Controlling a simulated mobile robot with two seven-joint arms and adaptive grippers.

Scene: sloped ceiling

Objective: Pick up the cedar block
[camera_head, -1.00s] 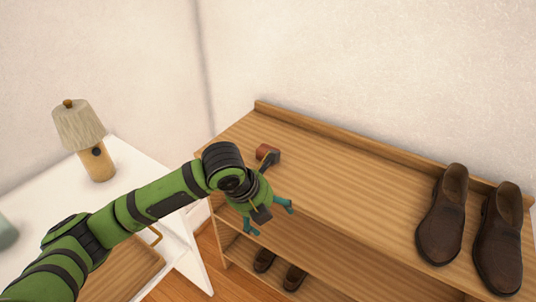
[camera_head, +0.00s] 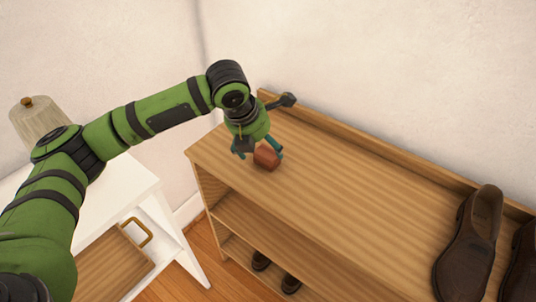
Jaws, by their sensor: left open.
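The cedar block (camera_head: 266,157) is a small reddish-brown block on the top board of the wooden shoe rack (camera_head: 330,190), near its left end. My left gripper (camera_head: 259,153) points down at the block from above. Its teal fingers are open, one on the left of the block and one at its right. The gripper partly covers the block's upper part. I cannot tell whether the fingers touch it. My right gripper is not in view.
Brown shoes (camera_head: 468,240) stand at the right of the rack top, and more shoes (camera_head: 262,261) sit on its bottom shelf. A raised lip runs along the rack's back by the wall.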

